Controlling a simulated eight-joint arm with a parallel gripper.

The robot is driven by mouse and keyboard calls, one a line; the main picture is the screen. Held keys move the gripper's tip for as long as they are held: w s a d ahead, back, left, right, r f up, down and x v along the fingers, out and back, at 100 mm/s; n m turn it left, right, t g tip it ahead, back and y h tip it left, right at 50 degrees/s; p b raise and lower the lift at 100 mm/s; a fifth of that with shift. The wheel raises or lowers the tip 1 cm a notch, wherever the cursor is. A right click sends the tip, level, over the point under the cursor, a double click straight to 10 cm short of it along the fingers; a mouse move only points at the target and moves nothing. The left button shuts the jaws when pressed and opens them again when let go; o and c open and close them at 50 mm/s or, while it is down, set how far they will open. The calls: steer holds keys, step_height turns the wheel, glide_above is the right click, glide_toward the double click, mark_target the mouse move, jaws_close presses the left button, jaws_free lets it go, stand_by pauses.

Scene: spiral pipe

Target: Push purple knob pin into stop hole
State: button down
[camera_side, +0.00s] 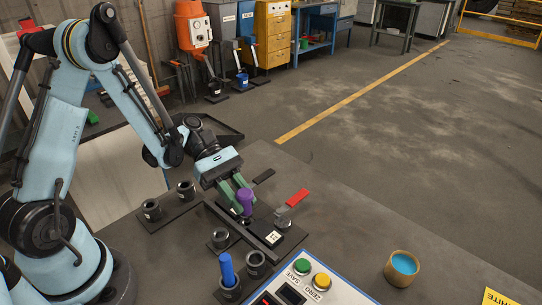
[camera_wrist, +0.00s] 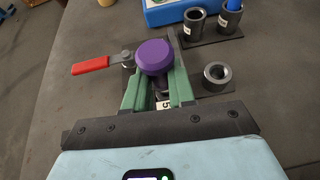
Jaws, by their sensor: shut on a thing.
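The purple knob pin (camera_side: 245,202) has a round purple head and stands over a black fixture plate (camera_side: 262,233). In the wrist view the two fingers (camera_wrist: 158,90) flank the shank. The pin's lower end and the stop hole are hidden by the fingers and head, so I cannot tell how deep the pin sits.
A red-handled lever (camera_side: 297,198) sits close beside the pin on the fixture. Black sockets (camera_side: 221,238) stand around it, one holding a blue pin (camera_side: 227,270). A button box (camera_side: 303,283) and a blue-filled cup (camera_side: 402,267) are nearer the front right. The table right of the lever is clear.

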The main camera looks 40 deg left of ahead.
steer(key=shift+f, duration=1.25)
